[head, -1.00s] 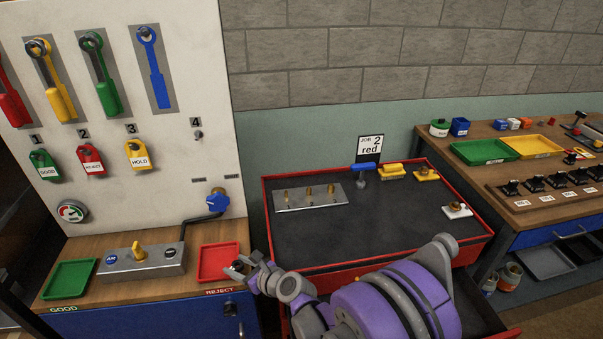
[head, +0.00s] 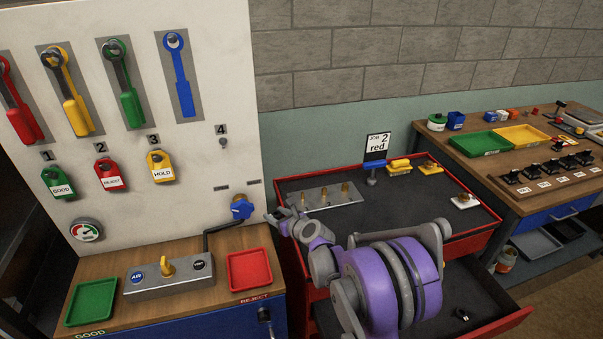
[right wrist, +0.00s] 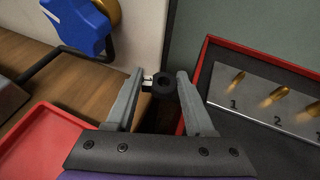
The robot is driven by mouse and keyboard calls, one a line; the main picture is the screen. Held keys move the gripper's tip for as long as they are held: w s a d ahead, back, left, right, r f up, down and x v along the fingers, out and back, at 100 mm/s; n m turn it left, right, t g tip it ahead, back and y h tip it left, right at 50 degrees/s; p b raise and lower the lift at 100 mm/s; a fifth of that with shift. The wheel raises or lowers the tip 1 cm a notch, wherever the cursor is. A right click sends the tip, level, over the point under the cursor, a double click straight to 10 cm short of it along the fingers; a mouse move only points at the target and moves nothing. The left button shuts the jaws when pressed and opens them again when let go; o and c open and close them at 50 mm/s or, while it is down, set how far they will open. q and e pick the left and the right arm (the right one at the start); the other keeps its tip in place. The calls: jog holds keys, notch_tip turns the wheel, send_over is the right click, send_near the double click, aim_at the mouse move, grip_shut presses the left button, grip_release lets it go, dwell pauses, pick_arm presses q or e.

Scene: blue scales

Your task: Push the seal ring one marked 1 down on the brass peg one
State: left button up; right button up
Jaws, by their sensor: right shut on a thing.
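My right gripper (head: 275,216) is shut on a small black ring (right wrist: 172,83). In the right wrist view the ring sits between the tips of the two grey fingers, with a white bit at its left side; no number on it is readable. The brass peg one (right wrist: 237,80) stands on a grey metal plate (right wrist: 222,97) above a "1", to the right of the ring and apart from it. The peg also shows in the head view (head: 303,199), at the plate's left end, just right of my gripper. My left gripper is not in view.
Two more brass pegs (head: 324,197) stand on the plate, in a red-rimmed black tray (head: 420,215). A blue valve knob (head: 241,209) is close behind my gripper, left of the tray. A red tray (head: 249,271) lies below. An open drawer holds a small black thing (head: 461,314).

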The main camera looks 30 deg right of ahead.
aim_at(302, 196)
jog(key=w+d+r+m+h+p, duration=0.1)
jog(key=w+d+r, duration=0.1)
jog(key=w+d, duration=0.35)
jog(key=w+d+r+m+h, duration=0.1)
jog(key=w+d+r+h, duration=0.15)
jog(key=d, duration=0.55)
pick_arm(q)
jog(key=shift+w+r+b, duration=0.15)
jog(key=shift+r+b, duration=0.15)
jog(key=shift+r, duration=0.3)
pick_arm(e)
jog(key=shift+y, duration=0.35)
jog(key=shift+w+d+f, duration=0.1)
jog(key=shift+d+f, duration=0.05)
jog(key=shift+f, duration=0.7)
jog(key=shift+w+d+f, duration=0.1)
jog(key=shift+d+f, duration=0.1)
jog(key=shift+f, duration=0.7)
jog(key=shift+w+d+f, duration=0.1)
jog(key=shift+d+f, duration=0.05)
jog(key=shift+f, duration=0.7)
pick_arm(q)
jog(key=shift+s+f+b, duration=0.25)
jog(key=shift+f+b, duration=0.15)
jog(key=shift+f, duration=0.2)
pick_arm(e)
jog(key=shift+s, duration=0.1)
